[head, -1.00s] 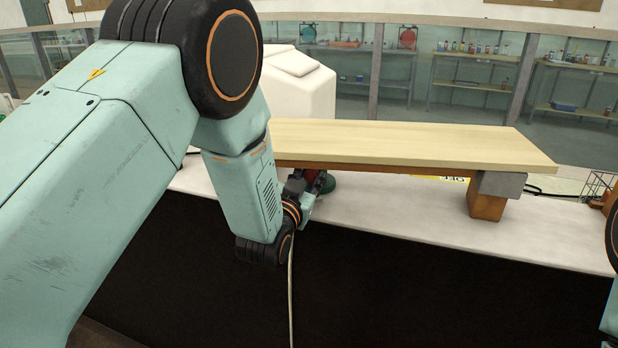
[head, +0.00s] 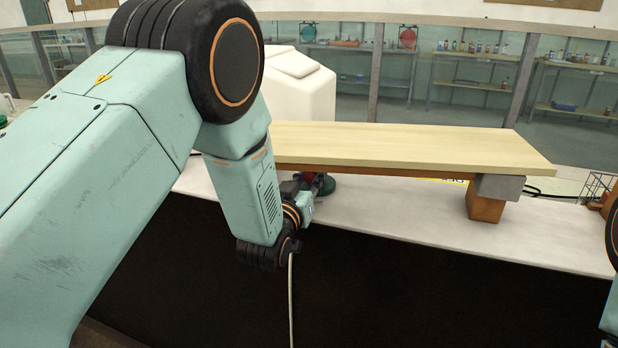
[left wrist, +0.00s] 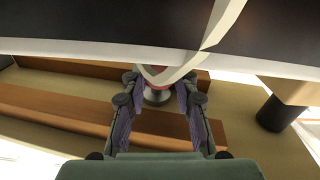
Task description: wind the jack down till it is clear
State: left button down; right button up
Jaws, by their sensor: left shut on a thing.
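The jack (head: 327,184) stands on the bench beneath the left part of a pale plank (head: 410,145). Its dark green part and a bit of red show past my left gripper (head: 313,184), which reaches in under the plank's front edge. In the left wrist view, the two fingers of my left gripper (left wrist: 158,84) stand either side of the jack's red part, with a round silver part (left wrist: 157,95) between them. The gripper is shut on the jack. The contact itself and the jack's top are hidden. My right gripper is out of view.
An orange-brown block (head: 486,206) and a grey block (head: 501,187) stand under the plank's right end. A white rounded box (head: 297,85) stands behind the plank. The white bench top (head: 400,212) is clear in front. A pale cable hangs past my left wrist.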

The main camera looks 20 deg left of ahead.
pick_arm(q)
jog(key=n+p, duration=0.1)
jog(key=n, duration=0.4)
jog(key=shift+n, duration=0.3)
jog(key=n+p, duration=0.1)
jog(key=n, duration=0.4)
jog(key=shift+n, duration=0.3)
jog(key=n+p, duration=0.1)
jog(key=n, duration=0.4)
jog(key=n+p, duration=0.1)
jog(key=n, duration=0.4)
jog(key=shift+p, duration=0.3)
jog(key=shift+n, duration=0.4)
jog(key=c, duration=1)
grip_release()
jog(key=shift+f, duration=0.1)
